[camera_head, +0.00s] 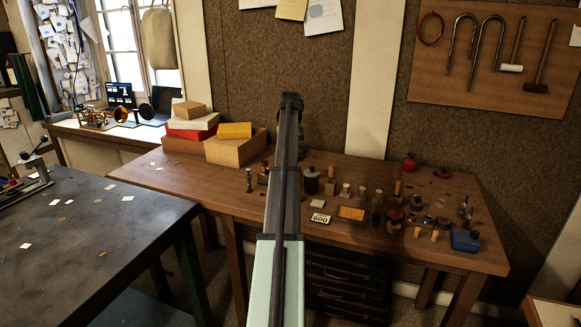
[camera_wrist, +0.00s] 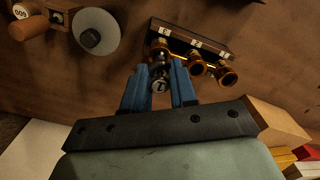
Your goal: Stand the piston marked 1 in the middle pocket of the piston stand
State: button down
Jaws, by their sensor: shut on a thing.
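In the wrist view, my gripper (camera_wrist: 160,82) has its blue fingers shut on a small piston (camera_wrist: 159,86) whose dark round end carries a pale mark that looks like a 1. The piston stand (camera_wrist: 207,39) is a dark block with small number labels, just beyond the fingers. Several brass-coloured round parts sit along it, one near the held piston, one in the middle (camera_wrist: 195,65) and one at the right (camera_wrist: 226,76). I cannot tell whether the held piston touches the stand. In the head view, my arm hides the gripper and the piston.
The wooden bench (camera_head: 215,190) carries stacked boxes (camera_head: 236,150) at the left, and jars, a 600 label (camera_head: 320,218) and a blue box (camera_head: 465,240) at the right. A grey disc with a dark knob (camera_wrist: 96,34) lies left of the stand.

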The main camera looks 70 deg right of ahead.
jog(key=shift+r, duration=3.75)
jog(key=shift+w, duration=0.1)
jog(key=w+a+f, duration=0.1)
jog(key=w+a, duration=0.1)
jog(key=a, duration=0.4)
jog(key=w+a, duration=0.3)
jog(key=a, duration=0.4)
jog(key=shift+w+a+f, duration=0.2)
jog(key=shift+a+f, duration=0.05)
jog(key=shift+f, duration=0.1)
jog(key=shift+f, duration=0.1)
jog(key=shift+f, duration=2.3)
jog(key=shift+f, duration=2.05)
